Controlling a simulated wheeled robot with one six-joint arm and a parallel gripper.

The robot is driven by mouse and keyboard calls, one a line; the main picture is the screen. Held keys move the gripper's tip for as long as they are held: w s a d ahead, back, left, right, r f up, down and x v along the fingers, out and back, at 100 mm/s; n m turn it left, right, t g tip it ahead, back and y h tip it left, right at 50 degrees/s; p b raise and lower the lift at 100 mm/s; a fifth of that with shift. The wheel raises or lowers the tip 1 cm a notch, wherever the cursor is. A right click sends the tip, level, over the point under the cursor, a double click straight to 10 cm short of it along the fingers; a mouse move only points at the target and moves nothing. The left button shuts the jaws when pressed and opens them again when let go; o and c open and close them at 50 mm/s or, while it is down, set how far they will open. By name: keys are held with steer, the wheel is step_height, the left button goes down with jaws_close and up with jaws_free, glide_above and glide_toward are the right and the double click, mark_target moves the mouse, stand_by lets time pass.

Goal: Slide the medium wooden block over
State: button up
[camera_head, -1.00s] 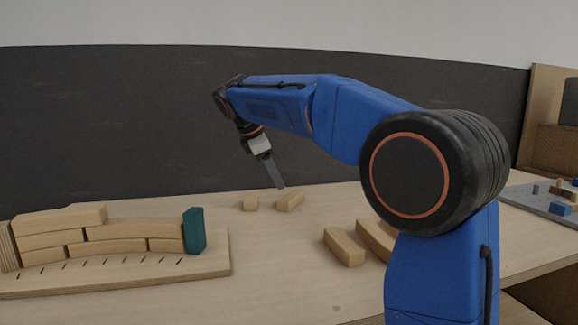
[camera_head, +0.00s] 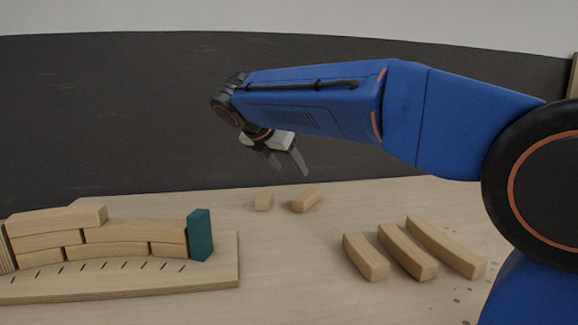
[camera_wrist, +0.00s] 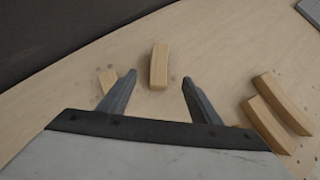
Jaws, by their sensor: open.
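Loose pale wooden blocks of several lengths lie on the table; which one counts as medium is not certain. A short-to-middling block (camera_head: 306,200) lies at the back, beside a smaller block (camera_head: 263,201). Three longer blocks lie side by side at the right: a shorter one (camera_head: 366,256), a middle-length one (camera_head: 408,251) and the longest (camera_head: 446,247). My gripper (camera_head: 291,170) is open and empty above the back pair. In the wrist view the short-to-middling block (camera_wrist: 159,66) shows between and beyond the fingers, apart from them; the smaller block (camera_wrist: 108,80) is partly behind the left finger.
A board (camera_head: 130,279) with tick marks bears a low curved wall of stacked wooden blocks (camera_head: 107,234) at the left, with a teal block (camera_head: 200,235) upright at its right end. A dark panel (camera_head: 120,120) stands behind the table. The table's middle is clear.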

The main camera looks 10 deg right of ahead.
mark_target(308, 193)
steer(key=x, duration=1.7)
steer(key=shift+w+d+f, duration=0.1)
steer(key=shift+w+f, duration=0.05)
steer(key=c, duration=1.2)
